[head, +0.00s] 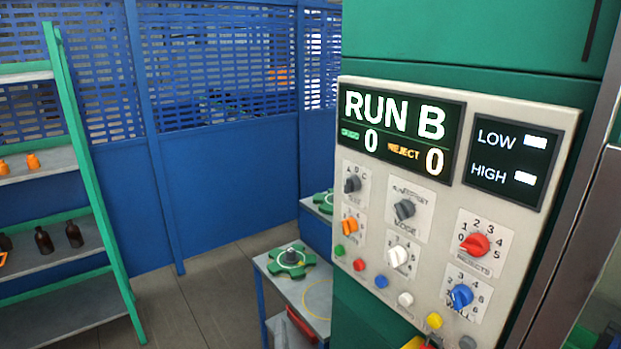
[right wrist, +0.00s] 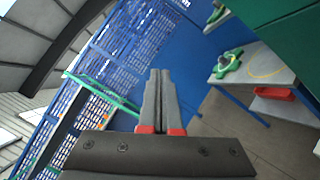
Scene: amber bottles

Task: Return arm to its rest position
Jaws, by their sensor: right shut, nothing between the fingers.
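My right gripper (right wrist: 160,74) shows in the right wrist view with its two grey fingers together and nothing between them. It points toward the blue mesh partition and touches nothing that I can see. In the head view I cannot clearly make it out near the bottom edge. A control panel (head: 374,243) on a green cabinet (head: 450,40) fills the right of the head view. Its display (head: 400,132) reads RUN B, with 0 beside REJECT. My left gripper is not in view.
A green-framed shelf (head: 85,160) with amber bottles (head: 74,234) and orange items stands at the left. A small table (head: 318,296) holds a green fixture (head: 291,262); the table also shows in the right wrist view (right wrist: 270,68). Floor (head: 215,290) between shelf and table is clear.

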